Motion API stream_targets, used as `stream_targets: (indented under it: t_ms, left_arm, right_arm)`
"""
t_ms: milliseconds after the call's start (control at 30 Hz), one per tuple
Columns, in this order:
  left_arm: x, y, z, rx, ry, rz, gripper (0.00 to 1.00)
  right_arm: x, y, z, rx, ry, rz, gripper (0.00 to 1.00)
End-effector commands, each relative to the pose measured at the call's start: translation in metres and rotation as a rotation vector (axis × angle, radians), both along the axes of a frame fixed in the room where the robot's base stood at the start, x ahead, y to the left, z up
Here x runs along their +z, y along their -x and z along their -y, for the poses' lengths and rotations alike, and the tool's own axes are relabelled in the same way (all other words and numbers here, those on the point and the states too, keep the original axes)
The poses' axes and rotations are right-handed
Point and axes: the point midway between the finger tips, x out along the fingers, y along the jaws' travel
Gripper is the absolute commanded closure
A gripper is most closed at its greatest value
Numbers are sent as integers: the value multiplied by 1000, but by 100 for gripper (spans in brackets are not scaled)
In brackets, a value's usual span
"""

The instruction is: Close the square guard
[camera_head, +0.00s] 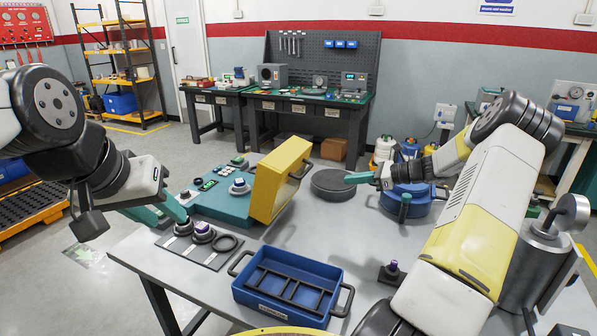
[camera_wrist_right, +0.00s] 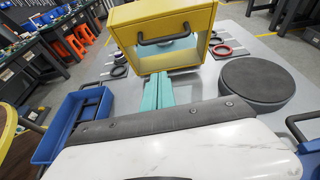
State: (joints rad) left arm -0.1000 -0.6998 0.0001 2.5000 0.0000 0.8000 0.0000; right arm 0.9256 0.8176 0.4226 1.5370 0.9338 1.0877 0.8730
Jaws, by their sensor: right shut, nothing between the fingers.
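The square guard (camera_head: 278,182) is a yellow frame with a dark handle (camera_head: 301,170), standing tilted up at the right edge of the teal tester base (camera_head: 222,206). In the right wrist view the guard (camera_wrist_right: 207,20) and its handle (camera_wrist_right: 163,41) are ahead of the fingers. My right gripper (camera_head: 350,178) is shut and empty, right of the guard and apart from it in the head view; its teal fingers (camera_wrist_right: 161,90) point toward the guard in the wrist view. My left gripper (camera_head: 165,212) looks open, with its teal fingers left of the base, above the dark mat.
A dark mat (camera_head: 200,255) with rings and small parts lies front left. A blue tray (camera_head: 290,283) is at the front. A round dark plate (camera_head: 334,186) and a blue container (camera_head: 415,200) stand right of the guard. A small dark part (camera_head: 391,272) stands at the right.

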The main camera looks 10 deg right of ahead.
Motion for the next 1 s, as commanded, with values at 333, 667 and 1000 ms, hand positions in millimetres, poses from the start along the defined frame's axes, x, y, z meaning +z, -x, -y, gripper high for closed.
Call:
stream_targets:
  t_ms: [333, 667, 1000]
  left_arm:
    - [0, 0, 0, 0, 0, 0, 64]
    - [0, 0, 0, 0, 0, 0, 64]
    - [0, 0, 0, 0, 0, 0, 64]
  right_arm:
    - [-15, -22, -26, -14, -26, -7, 100]
    - [-33, -58, -80, -14, -23, -4, 100]
    - [-18, -73, -104, -15, -23, -5, 100]
